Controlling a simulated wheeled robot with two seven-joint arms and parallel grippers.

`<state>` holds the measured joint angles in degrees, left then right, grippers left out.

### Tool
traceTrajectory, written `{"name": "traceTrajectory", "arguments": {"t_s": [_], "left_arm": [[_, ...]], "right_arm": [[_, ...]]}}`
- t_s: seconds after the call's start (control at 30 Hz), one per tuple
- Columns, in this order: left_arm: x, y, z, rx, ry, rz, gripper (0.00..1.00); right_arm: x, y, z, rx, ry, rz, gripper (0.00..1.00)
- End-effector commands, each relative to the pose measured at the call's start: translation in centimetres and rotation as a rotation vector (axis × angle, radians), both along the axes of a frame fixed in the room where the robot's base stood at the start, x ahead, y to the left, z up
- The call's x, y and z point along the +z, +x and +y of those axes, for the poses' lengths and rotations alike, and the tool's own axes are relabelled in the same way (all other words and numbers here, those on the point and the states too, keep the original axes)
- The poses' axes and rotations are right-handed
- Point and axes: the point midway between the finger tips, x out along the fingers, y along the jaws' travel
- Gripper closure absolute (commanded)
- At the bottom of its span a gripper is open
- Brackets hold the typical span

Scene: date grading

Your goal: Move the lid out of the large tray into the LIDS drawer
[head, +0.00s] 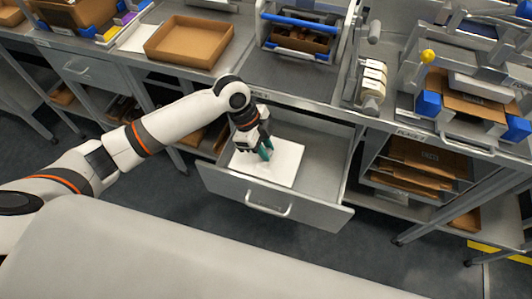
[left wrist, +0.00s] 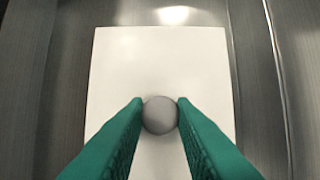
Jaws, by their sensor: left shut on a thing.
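The lid (head: 284,163) is a flat white square panel lying within the open drawer (head: 310,205) in the head view. In the left wrist view the lid (left wrist: 115,60) fills the middle, with a round grey knob (left wrist: 160,115) at its centre. My left gripper (head: 265,152) reaches into the drawer from above. Its green fingers (left wrist: 160,116) are shut on the knob. I cannot tell whether the lid rests on the drawer floor or hangs slightly above it. A drawer label is not readable. My right gripper is not in view.
A shallow brown tray (head: 188,42) stands on the bench above, left of the drawer. A blue-edged rack (head: 300,35) and white rolls (head: 372,82) stand further right. Shelves with cardboard (head: 415,165) are right of the drawer. The drawer has bare floor at its right.

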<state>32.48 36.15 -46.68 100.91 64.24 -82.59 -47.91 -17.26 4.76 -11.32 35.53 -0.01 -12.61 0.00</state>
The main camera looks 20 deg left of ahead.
Motion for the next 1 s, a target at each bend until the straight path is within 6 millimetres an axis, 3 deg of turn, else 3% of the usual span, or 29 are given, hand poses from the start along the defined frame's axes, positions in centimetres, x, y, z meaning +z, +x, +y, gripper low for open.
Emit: {"name": "traceTrajectory", "arguments": {"t_s": [0.2,0.5,0.53,0.67,1.0], "left_arm": [[-2.9,-0.1,0.0,0.0,0.0,0.002,0.98],[-3.1,-0.1,0.0,0.0,0.0,0.001,0.98],[-3.1,-0.1,0.0,0.0,0.001,0.001,0.75],[-3.1,0.0,0.0,0.0,0.0,0.001,0.55],[-2.7,0.0,0.0,0.0,0.0,-0.001,0.55]], "right_arm": [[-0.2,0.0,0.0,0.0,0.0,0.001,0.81],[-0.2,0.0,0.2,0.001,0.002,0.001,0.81],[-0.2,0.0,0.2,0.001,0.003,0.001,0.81],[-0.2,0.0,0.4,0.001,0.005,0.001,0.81],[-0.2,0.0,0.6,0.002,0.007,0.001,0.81]]}}
